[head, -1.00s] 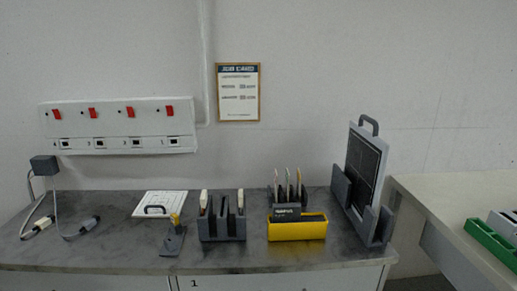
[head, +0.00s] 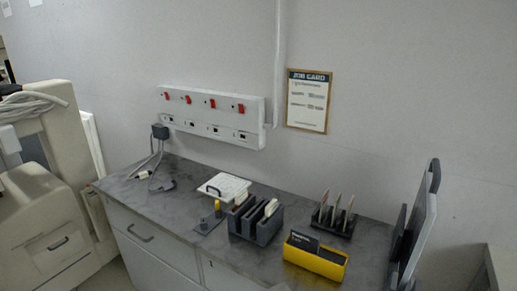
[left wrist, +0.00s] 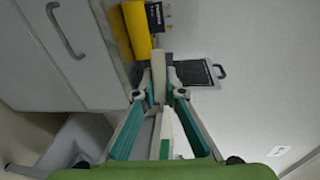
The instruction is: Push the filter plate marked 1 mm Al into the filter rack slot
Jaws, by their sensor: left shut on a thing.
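My left gripper (left wrist: 162,92) shows in the left wrist view, with teal-lined fingers closed around a cream, plate-like piece (left wrist: 158,70). A white piece with a green patch (left wrist: 172,135) shows between the fingers nearer the palm; I cannot tell whether both are one thing. No 1 mm Al mark is readable. In the head view, a grey slotted block (head: 256,229) holds pale plates upright. Behind it to the right, a small dark rack (head: 332,224) holds several thin upright plates; I cannot tell which is the filter rack. Neither gripper shows in the head view.
A yellow box (head: 314,264) with a dark label stands at the bench front, also in the left wrist view (left wrist: 137,30). A large dark panel (head: 416,230) stands upright at the right. A white handled plate (head: 226,187) lies behind the block. The bench's left part (head: 150,195) has cables.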

